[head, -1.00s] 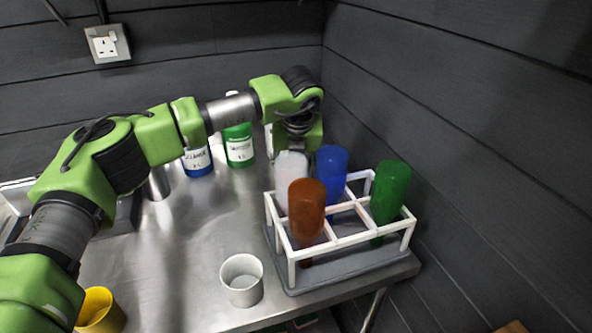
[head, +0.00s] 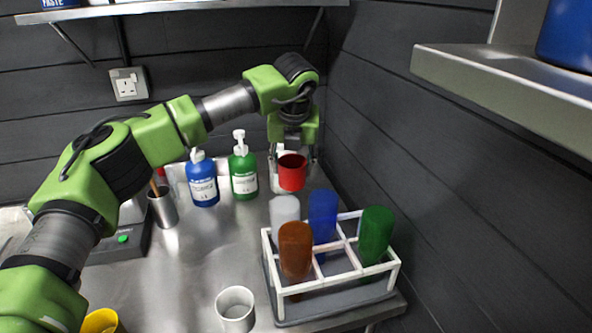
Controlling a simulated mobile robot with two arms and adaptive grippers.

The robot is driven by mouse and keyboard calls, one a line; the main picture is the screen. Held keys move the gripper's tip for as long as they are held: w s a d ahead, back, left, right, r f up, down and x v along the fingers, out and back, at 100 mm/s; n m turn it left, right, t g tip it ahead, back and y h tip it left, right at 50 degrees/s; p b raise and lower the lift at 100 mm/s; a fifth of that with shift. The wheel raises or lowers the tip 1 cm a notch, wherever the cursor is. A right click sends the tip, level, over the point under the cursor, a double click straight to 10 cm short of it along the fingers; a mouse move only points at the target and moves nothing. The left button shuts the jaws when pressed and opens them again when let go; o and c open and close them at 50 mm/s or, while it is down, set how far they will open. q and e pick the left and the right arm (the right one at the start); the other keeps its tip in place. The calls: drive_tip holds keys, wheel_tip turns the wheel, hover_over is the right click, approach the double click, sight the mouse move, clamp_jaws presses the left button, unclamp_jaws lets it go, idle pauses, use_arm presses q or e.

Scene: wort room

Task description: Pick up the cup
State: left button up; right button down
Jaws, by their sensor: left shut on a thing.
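A red cup (head: 292,174) is held at the back right of the steel table, behind the bottle rack. My left gripper (head: 293,157) points down from above and is shut on the red cup. The cup looks upright and appears raised off the table, though its underside is hard to judge. A white cup (head: 235,311) stands at the front of the table. A yellow cup (head: 102,322) is partly cut off at the bottom left edge. My right gripper is not in view.
A white rack (head: 335,285) holds white, blue, orange and green bottles at the right. Blue (head: 202,185) and green (head: 243,178) pump bottles stand at the back, near a metal beaker (head: 163,210). A shelf (head: 505,85) juts in at upper right. The table's middle is clear.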

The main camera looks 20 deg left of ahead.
use_arm(q)
drive_tip(key=shift+r+p, duration=0.35)
drive_tip(key=shift+r, duration=0.65)
idle(2.3)
